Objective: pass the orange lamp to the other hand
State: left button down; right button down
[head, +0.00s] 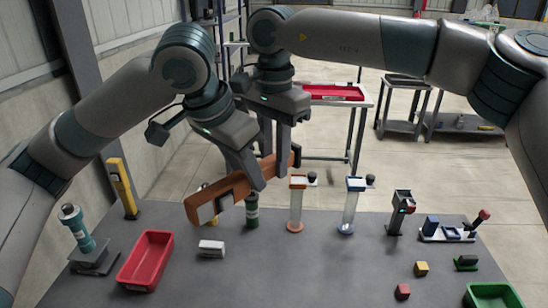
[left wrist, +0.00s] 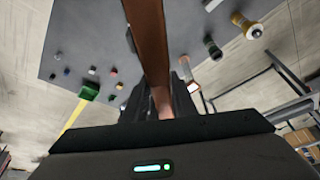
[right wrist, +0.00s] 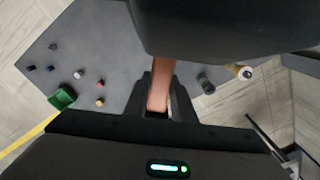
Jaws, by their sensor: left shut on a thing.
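The orange lamp (head: 228,190) is a long bar with a wider frame at its lower left end, held tilted above the table. My left gripper (head: 259,176) is shut on its middle; the lamp also runs between the fingers in the left wrist view (left wrist: 150,50). My right gripper (head: 276,148) comes from above near the lamp's upper right end. In the right wrist view the lamp (right wrist: 159,85) lies between its fingers (right wrist: 160,106), which look open around it. The exact gap to each finger is hard to see.
The grey table (head: 330,275) holds a red bin (head: 146,262), a white block (head: 211,248), clear tubes with orange and blue caps (head: 297,205), a dark device (head: 400,212) and small coloured blocks (head: 421,268). A green bin (head: 492,295) is at the front right. The table's front middle is clear.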

aim_at(189, 202)
pick_arm(q)
jog(key=c, duration=1.4)
grip_release()
jog(key=shift+o, duration=0.2)
jog(key=shift+r, duration=0.15)
jog(key=shift+s+a+r, duration=0.1)
jog(key=shift+a+r, duration=0.1)
jog(key=shift+r, duration=0.3)
jog(key=s+a, duration=0.2)
jog(key=s, duration=0.1)
jog(key=s+a, duration=0.5)
jog(key=s, duration=0.1)
jog(key=shift+s+a+f, duration=0.1)
jog(key=shift+s+a, duration=0.05)
jog(key=shift+a, duration=0.2)
